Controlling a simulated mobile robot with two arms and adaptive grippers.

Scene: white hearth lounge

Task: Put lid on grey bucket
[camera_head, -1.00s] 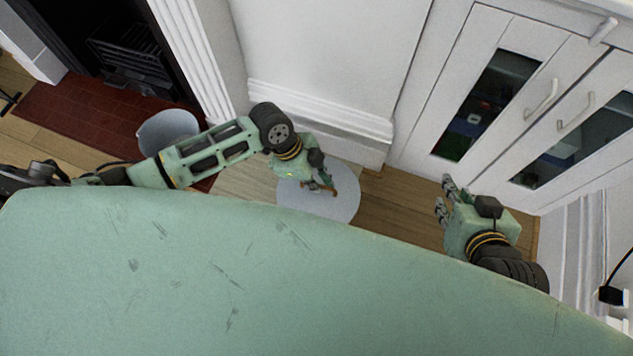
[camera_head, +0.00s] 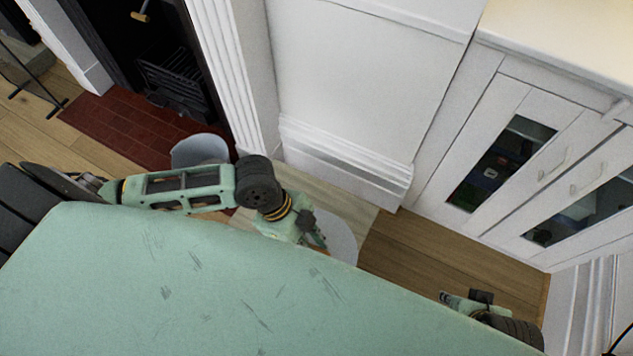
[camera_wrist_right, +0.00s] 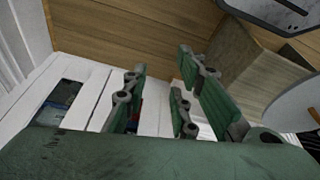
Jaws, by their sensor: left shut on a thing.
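The grey bucket (camera_head: 199,150) stands at the edge of the red hearth, left of centre in the head view, partly hidden behind my left arm. The pale grey round lid (camera_head: 342,237) shows right of the bucket, apart from it, its lower part hidden by my green body. My left gripper (camera_head: 318,241) is over the lid and shut on its handle, which is mostly hidden. The lid also shows at the right edge of the right wrist view (camera_wrist_right: 283,100). My right gripper (camera_head: 455,298) is empty at the lower right; its fingers are spread apart in the right wrist view (camera_wrist_right: 160,85).
A white cabinet (camera_head: 480,120) with glass doors stands at the right. The white fireplace surround (camera_head: 228,75) and skirting lie behind the bucket and lid. The red tiled hearth (camera_head: 120,130) is at the left. Bare wood floor (camera_head: 420,250) lies between the lid and the cabinet.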

